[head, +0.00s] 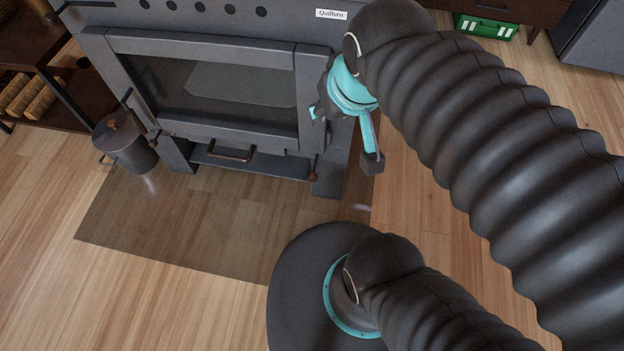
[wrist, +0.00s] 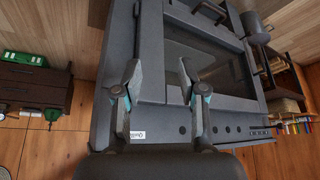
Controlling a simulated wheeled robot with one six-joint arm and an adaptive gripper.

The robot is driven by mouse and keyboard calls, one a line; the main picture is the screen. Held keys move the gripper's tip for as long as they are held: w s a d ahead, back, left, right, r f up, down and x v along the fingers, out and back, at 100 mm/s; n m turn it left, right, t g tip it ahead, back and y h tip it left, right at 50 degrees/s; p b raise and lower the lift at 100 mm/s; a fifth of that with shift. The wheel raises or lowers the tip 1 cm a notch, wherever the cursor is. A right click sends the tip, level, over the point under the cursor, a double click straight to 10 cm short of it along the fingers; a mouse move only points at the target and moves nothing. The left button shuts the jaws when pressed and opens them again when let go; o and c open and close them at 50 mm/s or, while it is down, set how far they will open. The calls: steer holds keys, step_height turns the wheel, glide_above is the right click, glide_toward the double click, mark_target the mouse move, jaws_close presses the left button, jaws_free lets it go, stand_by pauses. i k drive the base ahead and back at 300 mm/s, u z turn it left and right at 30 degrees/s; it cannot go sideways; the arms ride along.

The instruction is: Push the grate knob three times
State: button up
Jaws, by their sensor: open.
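The dark grey stove (head: 205,42) stands at the upper left of the head view, with its glass door shut. A small brownish knob (head: 313,177), apparently the grate knob, sits low on the stove front, right of the ash drawer (head: 258,164) and its copper handle. I cannot make the knob out clearly in the wrist view. My gripper (head: 343,137) is open and empty near the stove's right front edge, above and right of the knob and apart from it. In the wrist view its two spread fingers (wrist: 157,78) show before the stove front.
A dark bucket (head: 127,146) stands left of the stove, beside a shelf with firewood (head: 28,97). A glossy hearth plate (head: 190,225) covers the floor in front. A green case (head: 487,28) lies at the back right. The wooden floor at the lower left is clear.

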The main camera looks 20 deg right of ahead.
mark_target(312, 177)
steer(key=u, duration=0.2)
steer(key=k, duration=1.2)
steer(key=z, duration=1.05)
